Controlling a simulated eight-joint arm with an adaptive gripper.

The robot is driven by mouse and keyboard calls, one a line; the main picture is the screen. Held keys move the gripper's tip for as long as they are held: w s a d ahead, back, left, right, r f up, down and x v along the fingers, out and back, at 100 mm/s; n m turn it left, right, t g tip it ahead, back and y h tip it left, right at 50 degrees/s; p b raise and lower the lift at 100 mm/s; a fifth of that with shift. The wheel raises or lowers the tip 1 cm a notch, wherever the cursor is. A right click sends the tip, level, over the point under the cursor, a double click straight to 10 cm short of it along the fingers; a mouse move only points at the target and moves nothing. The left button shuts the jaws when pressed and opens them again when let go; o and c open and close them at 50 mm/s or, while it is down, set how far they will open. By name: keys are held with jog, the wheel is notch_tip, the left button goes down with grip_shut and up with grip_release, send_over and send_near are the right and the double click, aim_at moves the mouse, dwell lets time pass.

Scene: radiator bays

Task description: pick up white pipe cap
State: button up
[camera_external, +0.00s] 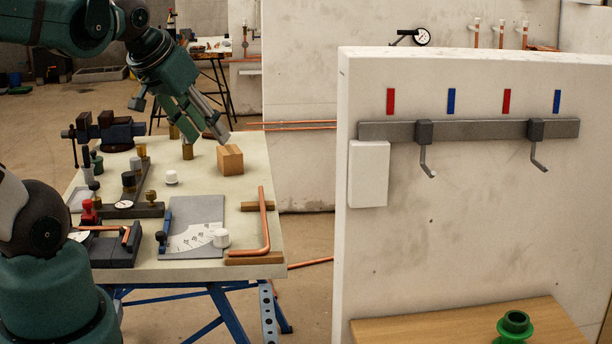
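Two small white cap-like pieces show on the workbench (258,175). One white piece (171,177) stands on the bare top near the middle. A larger white piece (221,238) stands at the lower right corner of a grey plate with a printed scale (195,225). I cannot tell which one is the white pipe cap. My gripper (210,138) points down and to the right above the far part of the bench, up and to the right of the first white piece and apart from both. No object shows in it. Its finger opening is unclear from this angle.
A wooden block (230,159) stands just below my gripper. A bent copper pipe (264,225) lies on wooden supports at the right. A vise (110,131) and dark fixtures with fittings (130,190) crowd the left. A white wall panel (470,220) stands right of the bench.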

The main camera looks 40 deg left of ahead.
jog(key=w+a+r+n+g+y, duration=0.1)
jog(key=w+a+r+n+g, duration=0.1)
jog(key=w+a+n, duration=0.7)
jog(key=n+g+h, duration=0.1)
jog(key=n+g, duration=0.4)
jog(key=n, duration=1)
send_over(170, 172)
notch_tip(170, 172, down, 24)
jog(key=shift+d+f, duration=0.15)
jog(key=shift+f, duration=0.05)
jog(key=shift+a+f, duration=0.2)
jog(key=shift+f, duration=0.05)
jog(key=shift+f, duration=1.3)
